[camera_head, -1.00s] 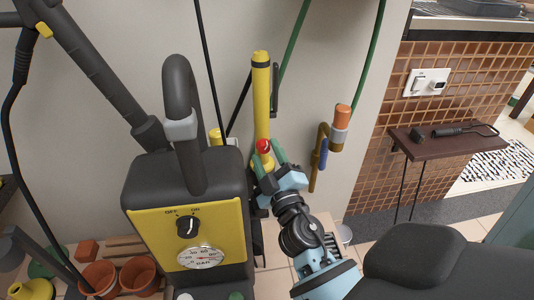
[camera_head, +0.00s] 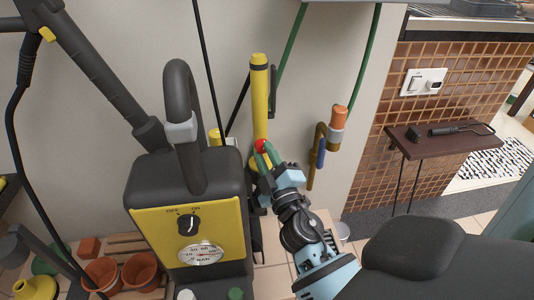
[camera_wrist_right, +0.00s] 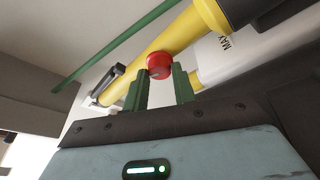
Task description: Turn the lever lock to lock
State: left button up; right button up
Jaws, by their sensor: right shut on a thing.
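A round red knob (camera_head: 261,145), apparently the lever lock's handle, sits low on the upright yellow tube (camera_head: 259,100) near the wall. My right gripper (camera_head: 263,156) reaches it from the lower right, its green fingers closed in at the knob. In the right wrist view, the red knob (camera_wrist_right: 159,66) lies between and just beyond the fingertips (camera_wrist_right: 161,88), in front of the yellow tube (camera_wrist_right: 180,35). The lever's stem and the exact contact are hidden behind the fingers. My left gripper is out of view.
A black and yellow pressure washer (camera_head: 190,235) stands close on the left. A brown pipe with an orange cap (camera_head: 340,118) stands on the right by the wall. A dark wall shelf (camera_head: 445,143) holds small tools. Terracotta pots (camera_head: 140,272) stand at lower left.

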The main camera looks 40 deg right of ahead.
jog(key=n+p, duration=0.2)
jog(key=n+y+p, duration=0.1)
jog(key=n+p, duration=0.1)
jog(key=p, duration=0.1)
jog(key=r+n+g+y+p, duration=0.1)
jog(key=n+p, duration=0.1)
jog(key=n, duration=0.1)
jog(key=shift+d+p, duration=0.15)
jog(key=shift+p, duration=0.25)
jog(key=n+p, duration=0.2)
jog(key=p, duration=0.1)
jog(key=shift+y, duration=0.3)
jog(key=shift+n+g+p, duration=0.4)
jog(key=shift+n+p, duration=0.3)
jog(key=shift+p, duration=0.1)
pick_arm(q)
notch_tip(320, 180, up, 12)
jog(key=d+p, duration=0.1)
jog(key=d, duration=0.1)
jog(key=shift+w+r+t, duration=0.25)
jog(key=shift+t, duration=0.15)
pick_arm(e)
jog(key=shift+f+n+g, duration=0.1)
jog(key=shift+n+g, duration=0.2)
jog(key=shift+n, duration=0.2)
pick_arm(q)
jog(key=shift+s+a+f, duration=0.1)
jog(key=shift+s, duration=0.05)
pick_arm(e)
jog(key=shift+f, duration=0.1)
